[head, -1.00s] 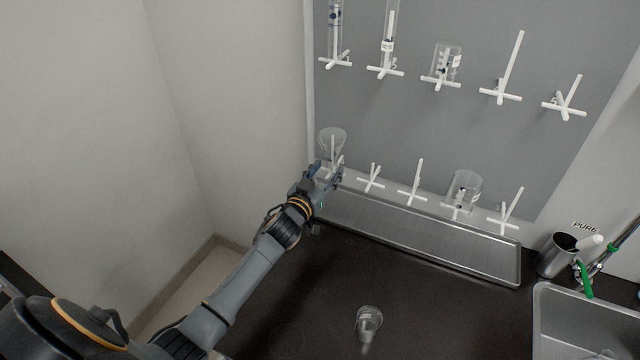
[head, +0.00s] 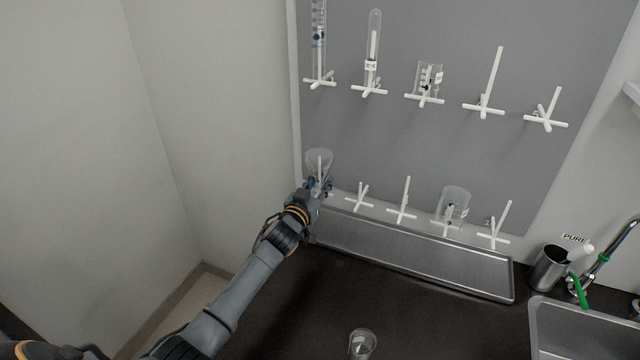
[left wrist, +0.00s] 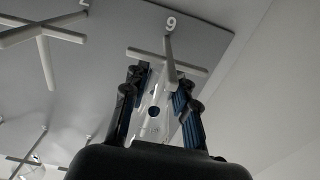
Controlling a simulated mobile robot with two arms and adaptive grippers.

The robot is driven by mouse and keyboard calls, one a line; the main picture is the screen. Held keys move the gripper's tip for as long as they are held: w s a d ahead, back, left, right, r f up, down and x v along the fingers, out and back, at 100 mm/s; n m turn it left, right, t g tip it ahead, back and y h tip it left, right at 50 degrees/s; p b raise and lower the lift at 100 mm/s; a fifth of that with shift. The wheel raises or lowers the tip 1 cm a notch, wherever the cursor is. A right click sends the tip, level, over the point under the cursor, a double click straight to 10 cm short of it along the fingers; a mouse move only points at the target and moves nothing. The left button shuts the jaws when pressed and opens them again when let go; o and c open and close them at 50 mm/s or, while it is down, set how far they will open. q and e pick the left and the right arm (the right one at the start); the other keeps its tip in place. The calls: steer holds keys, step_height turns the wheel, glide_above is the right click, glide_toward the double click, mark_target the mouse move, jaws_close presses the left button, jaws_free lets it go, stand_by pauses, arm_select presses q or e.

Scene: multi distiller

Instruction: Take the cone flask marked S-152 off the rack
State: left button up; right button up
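A clear cone flask (head: 319,158) hangs upside down on the lowest left peg of the grey rack (head: 440,140), its wide base up. No marking on it can be read. My left gripper (head: 318,186) is at the flask's lower, narrow part. In the left wrist view, the flask (left wrist: 153,112) is between the two fingers of my left gripper (left wrist: 160,95), which stand apart on either side of it below the number 9. Firm contact is not visible. My right gripper is not in view.
Other pegs hold a tall cylinder (head: 319,40), a tube (head: 373,50) and two beakers (head: 429,75) (head: 454,205). A metal tray (head: 420,255) lies below. Another glass vessel (head: 362,343) stands on the dark counter. A steel cup (head: 549,270) and sink (head: 580,330) are at right.

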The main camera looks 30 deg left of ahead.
mark_target(320, 153)
arm_select(q)
jaws_close()
step_height(320, 153, up, 13)
steer(key=p, duration=1.2)
steer(key=shift+s, duration=0.25)
steer(key=s+d+p, duration=0.1)
steer(key=s+p, duration=0.2)
steer(key=s, duration=2.6)
steer(key=shift+s+d+p, duration=0.3)
steer(key=shift+d, duration=0.1)
